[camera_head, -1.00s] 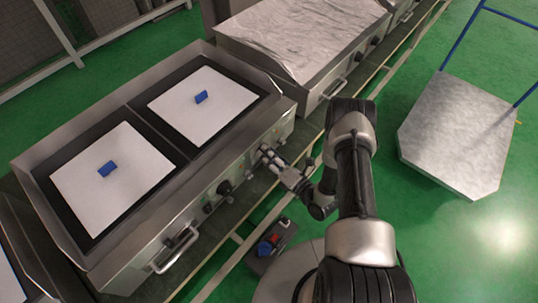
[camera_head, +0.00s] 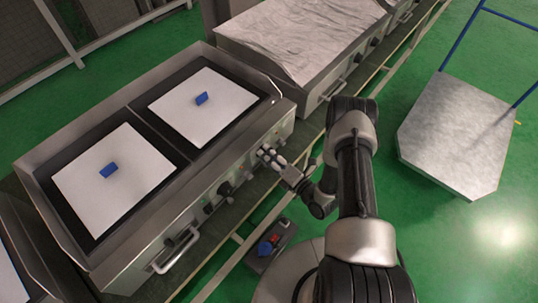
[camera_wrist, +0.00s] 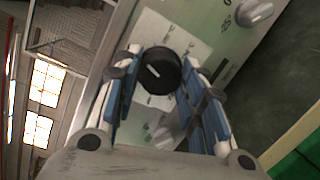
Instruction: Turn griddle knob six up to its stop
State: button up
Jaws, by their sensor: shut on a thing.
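A black round knob (camera_wrist: 154,75) with a white pointer line sits on a pale panel in the wrist view. My gripper (camera_wrist: 161,68) has its two blue-padded fingers on either side of this knob and is shut on it. In the head view my gripper (camera_head: 267,154) is at the front panel of the griddle (camera_head: 184,201), toward its right end. The gripped knob is hidden there by my fingers. I cannot read a number for the knob.
A dark knob (camera_head: 224,188) and a handle (camera_head: 176,250) are on the same front panel, to the left. Two white sheets with blue blocks lie on the griddle top. A grey cart (camera_head: 455,135) stands at the right on green floor. A silvery knob (camera_wrist: 255,13) shows in the wrist view.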

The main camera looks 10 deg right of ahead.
jog(key=m+g, duration=0.1)
jog(key=m, duration=0.6)
jog(key=m+g+y, duration=0.1)
jog(key=m, duration=0.5)
jog(key=shift+w+d+m+y, duration=0.1)
jog(key=shift+d+m+y, duration=0.1)
jog(key=shift+m+y, duration=0.15)
jog(key=m+y, duration=0.1)
jog(key=m, duration=0.3)
jog(key=m+g+b, duration=0.1)
jog(key=m, duration=0.3)
jog(key=shift+y, duration=0.35)
jog(key=m, duration=0.4)
jog(key=shift+f+y, duration=0.1)
jog(key=shift+y, duration=0.2)
jog(key=m, duration=0.5)
jog(key=m+t, duration=0.1)
jog(key=m, duration=0.4)
jog(key=shift+f+y, duration=0.1)
jog(key=shift+y, duration=0.2)
